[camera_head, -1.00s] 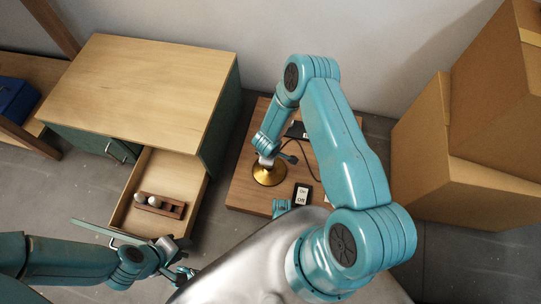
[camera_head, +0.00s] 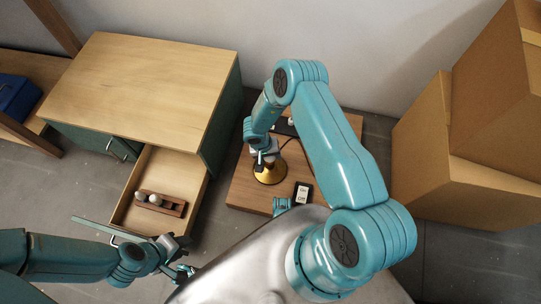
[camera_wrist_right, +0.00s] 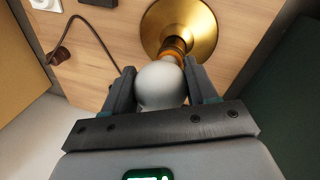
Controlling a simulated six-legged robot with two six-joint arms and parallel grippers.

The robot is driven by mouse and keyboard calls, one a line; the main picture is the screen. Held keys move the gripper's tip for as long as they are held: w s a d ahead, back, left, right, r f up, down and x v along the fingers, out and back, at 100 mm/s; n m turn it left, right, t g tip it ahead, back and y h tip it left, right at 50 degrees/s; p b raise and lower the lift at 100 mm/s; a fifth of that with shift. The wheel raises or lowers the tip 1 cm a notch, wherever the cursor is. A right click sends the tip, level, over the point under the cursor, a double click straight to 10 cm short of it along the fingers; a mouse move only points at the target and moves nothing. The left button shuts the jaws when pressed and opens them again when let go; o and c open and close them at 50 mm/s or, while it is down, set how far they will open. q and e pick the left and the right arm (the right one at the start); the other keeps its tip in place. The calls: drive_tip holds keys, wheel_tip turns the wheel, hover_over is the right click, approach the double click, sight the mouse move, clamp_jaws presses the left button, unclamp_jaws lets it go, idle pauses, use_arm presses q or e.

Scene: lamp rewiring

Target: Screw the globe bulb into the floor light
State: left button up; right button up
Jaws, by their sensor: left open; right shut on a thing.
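The globe bulb (camera_wrist_right: 160,88) is white and round. In the right wrist view it sits between the fingers of my right gripper (camera_wrist_right: 158,80), which is shut on it. The bulb's far end meets the orange-brown socket (camera_wrist_right: 174,47) of the floor light, whose round brass base (camera_wrist_right: 205,28) lies beyond; how far the bulb is seated cannot be told. In the head view my right gripper (camera_head: 263,159) is over the brass base (camera_head: 271,175) and the bulb is hidden. My left gripper (camera_head: 183,273) is open and empty, in front of the drawer.
An open drawer (camera_head: 127,215) holds a wooden rack (camera_head: 175,208) with small pale bulbs. The wooden cabinet (camera_head: 150,85) stands behind it. A switch box (camera_head: 302,193) lies on the wooden board (camera_head: 243,197) beside the light. Cardboard boxes (camera_head: 455,180) stand at the right.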

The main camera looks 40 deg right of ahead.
drive_tip(key=shift+m, duration=1)
drive_tip(key=shift+w+d, duration=0.1)
drive_tip(key=shift+m+g, duration=0.3)
drive_tip(key=shift+m, duration=0.5)
drive_tip(key=m+y+b, duration=0.1)
drive_tip(key=m, duration=0.2)
drive_tip(key=shift+m+g, duration=0.3)
drive_tip(key=shift+m, duration=0.1)
drive_tip(key=shift+c, duration=0.4)
drive_tip(key=o, duration=1.2)
drive_tip(key=shift+o, duration=0.2)
